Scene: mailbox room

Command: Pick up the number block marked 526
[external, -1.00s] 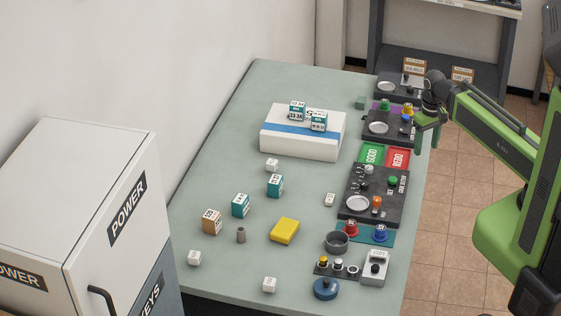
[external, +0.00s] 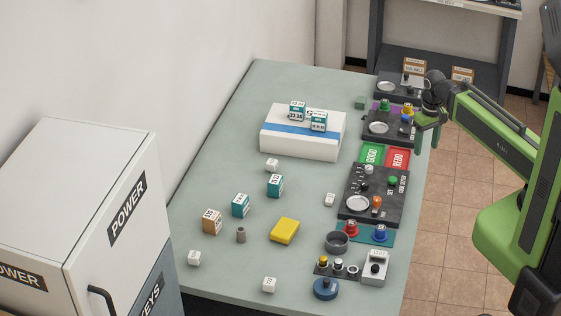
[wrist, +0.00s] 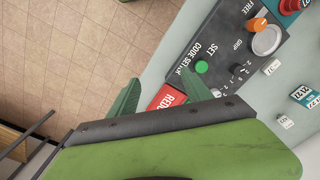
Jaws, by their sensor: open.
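Several number blocks stand on the table, and their marks are too small for me to tell which is 526. Two teal-and-white blocks stand mid-table, one (external: 241,205) left of the other (external: 275,185). An orange-and-white block (external: 212,221) stands further left. Two more teal-and-white blocks, a left one (external: 297,111) and a right one (external: 318,122), sit on a white box with a blue stripe (external: 300,147). My gripper (external: 425,137) is open and empty at the table's right edge, away from these blocks. Its fingers (wrist: 162,94) point at the red sign in the wrist view.
A black control panel (external: 386,187) and red sign (external: 399,159) line the right edge. A yellow block (external: 285,231), grey cylinder (external: 241,235) and small white cubes, one near the front (external: 269,284), lie on the table (external: 310,273). A power cabinet (external: 75,185) stands at left.

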